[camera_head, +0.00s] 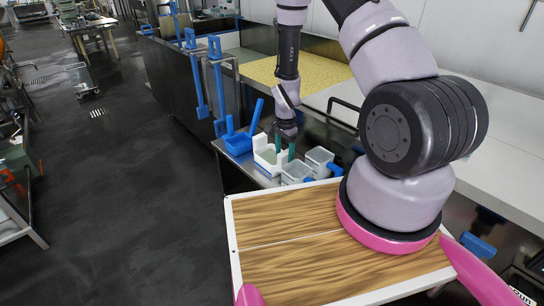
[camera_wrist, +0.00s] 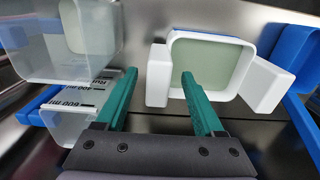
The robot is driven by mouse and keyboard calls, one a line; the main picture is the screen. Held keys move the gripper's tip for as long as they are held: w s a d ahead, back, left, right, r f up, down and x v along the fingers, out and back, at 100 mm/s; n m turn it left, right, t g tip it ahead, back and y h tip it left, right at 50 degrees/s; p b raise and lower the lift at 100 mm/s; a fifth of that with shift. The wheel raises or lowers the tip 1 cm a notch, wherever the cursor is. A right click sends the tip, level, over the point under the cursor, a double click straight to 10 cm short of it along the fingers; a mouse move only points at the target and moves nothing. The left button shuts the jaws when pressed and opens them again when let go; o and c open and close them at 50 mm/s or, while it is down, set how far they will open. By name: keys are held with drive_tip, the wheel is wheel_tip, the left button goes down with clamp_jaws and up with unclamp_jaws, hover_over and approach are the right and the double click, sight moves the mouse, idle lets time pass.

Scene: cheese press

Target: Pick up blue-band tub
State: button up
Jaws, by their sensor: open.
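A white tub with a block-like lug on each side and a pale green inside stands on the metal bench; it shows in the head view (camera_head: 262,150) and the wrist view (camera_wrist: 210,36). My gripper (camera_head: 284,153) is open, with green fingers pointing down at the tub. In the wrist view, my gripper (camera_wrist: 158,75) has its fingertips on either side of the tub's left lug. I cannot tell whether they touch it. Nothing is held.
Two clear measuring containers (camera_head: 297,173) (camera_head: 320,158) stand close to the right of the tub in the head view. A blue scoop (camera_head: 239,142) lies to its left. A wood-topped surface with a white rim (camera_head: 229,225) is in front. Blue tools hang behind.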

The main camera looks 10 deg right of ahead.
sight(285, 161)
wheel_tip(285, 161, down, 4)
drive_tip(key=shift+d+f, duration=0.1)
clamp_jaws()
idle(1.5)
